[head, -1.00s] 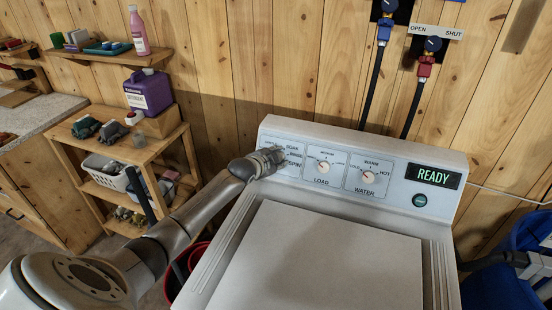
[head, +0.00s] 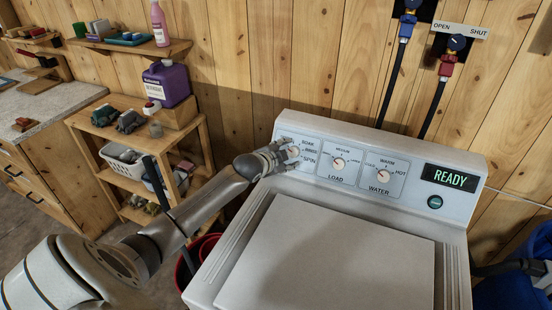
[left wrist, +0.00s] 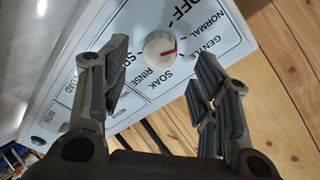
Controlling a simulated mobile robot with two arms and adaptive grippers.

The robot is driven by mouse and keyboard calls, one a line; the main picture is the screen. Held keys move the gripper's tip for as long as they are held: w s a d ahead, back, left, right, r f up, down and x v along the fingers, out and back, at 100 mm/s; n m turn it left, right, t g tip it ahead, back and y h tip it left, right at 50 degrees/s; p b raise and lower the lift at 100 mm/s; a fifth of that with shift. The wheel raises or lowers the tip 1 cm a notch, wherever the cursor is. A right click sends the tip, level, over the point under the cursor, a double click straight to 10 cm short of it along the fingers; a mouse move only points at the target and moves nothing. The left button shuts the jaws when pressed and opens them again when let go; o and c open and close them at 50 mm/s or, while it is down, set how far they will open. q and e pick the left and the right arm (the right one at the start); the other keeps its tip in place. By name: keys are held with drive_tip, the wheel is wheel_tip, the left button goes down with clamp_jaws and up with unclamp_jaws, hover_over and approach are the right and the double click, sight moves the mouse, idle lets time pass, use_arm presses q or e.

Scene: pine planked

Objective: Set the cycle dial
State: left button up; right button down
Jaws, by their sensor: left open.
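The cycle dial is a white round knob with a red pointer mark on the washer's panel. It shows in the left wrist view (left wrist: 160,47) and, partly covered by the fingers, in the head view (head: 292,151). Its red mark points toward the GENTLE label; OFF, NORMAL, SOAK, RINSE and SPIN also stand around it. My left gripper (head: 287,156) is at the panel's left end. In the left wrist view my left gripper (left wrist: 162,62) is open, with one finger on each side of the dial and gaps between them. My right gripper does not show.
Right of the dial sit the load knob (head: 338,163), the water knob (head: 383,176), the READY display (head: 450,178) and a round button (head: 435,202). The washer lid (head: 330,260) is clear and shut. A wooden shelf unit (head: 190,140) stands left of the washer.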

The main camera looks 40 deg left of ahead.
use_arm(q)
drive_tip(key=a+v, duration=0.1)
drive_tip(key=v, duration=0.6)
drive_tip(key=shift+s+d+r, duration=0.2)
drive_tip(key=shift+s+d, duration=0.1)
drive_tip(key=shift+d, duration=0.2)
drive_tip(key=shift+f, duration=0.1)
